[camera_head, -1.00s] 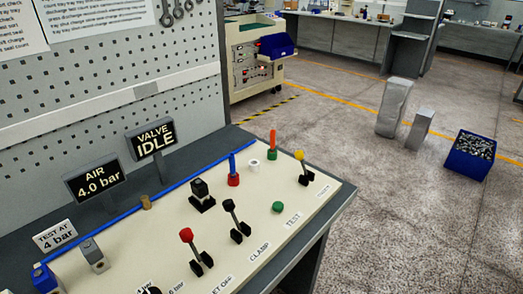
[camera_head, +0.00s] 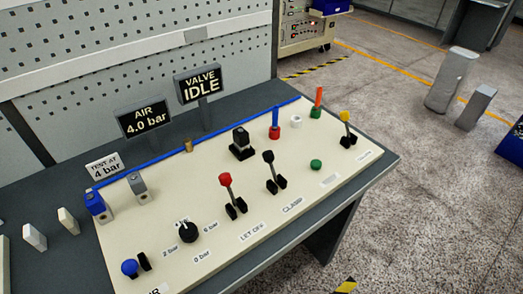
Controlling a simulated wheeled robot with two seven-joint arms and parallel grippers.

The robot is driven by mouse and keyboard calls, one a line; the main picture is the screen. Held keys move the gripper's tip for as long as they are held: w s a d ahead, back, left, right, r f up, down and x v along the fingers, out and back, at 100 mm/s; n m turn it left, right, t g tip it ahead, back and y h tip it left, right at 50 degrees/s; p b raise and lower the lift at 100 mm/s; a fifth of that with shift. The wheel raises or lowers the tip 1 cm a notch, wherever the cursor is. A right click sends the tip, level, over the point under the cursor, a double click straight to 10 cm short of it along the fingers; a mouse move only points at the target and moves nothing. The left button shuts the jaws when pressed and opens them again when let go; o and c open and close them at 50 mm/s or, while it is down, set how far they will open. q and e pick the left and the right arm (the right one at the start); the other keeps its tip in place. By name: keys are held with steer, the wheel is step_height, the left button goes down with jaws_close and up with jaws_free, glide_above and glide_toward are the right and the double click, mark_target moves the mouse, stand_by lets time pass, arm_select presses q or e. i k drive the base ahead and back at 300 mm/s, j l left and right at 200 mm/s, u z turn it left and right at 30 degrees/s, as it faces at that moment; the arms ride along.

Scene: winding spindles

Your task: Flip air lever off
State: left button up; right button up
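A blue-knobbed lever (camera_head: 130,268) with a black bracket (camera_head: 144,262) sits at the lower left of the cream panel (camera_head: 215,268). It lies low, its knob to the left of the bracket. A label just below it is cut by the picture's bottom edge and seems to end in "IR". The AIR display (camera_head: 145,118) behind the panel reads 4.0 bar. Neither of my grippers is in view.
A black dial (camera_head: 188,232) is right of the blue-knobbed lever. A red-knobbed lever (camera_head: 226,182) marked LET OFF, a black-knobbed lever (camera_head: 269,158) marked CLAMP and a yellow-knobbed lever (camera_head: 346,118) stand further right. The VALVE display (camera_head: 201,85) reads IDLE.

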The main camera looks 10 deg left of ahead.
mark_target(129, 267)
steer(key=k+l+u, duration=0.1)
steer(key=u, duration=1.4)
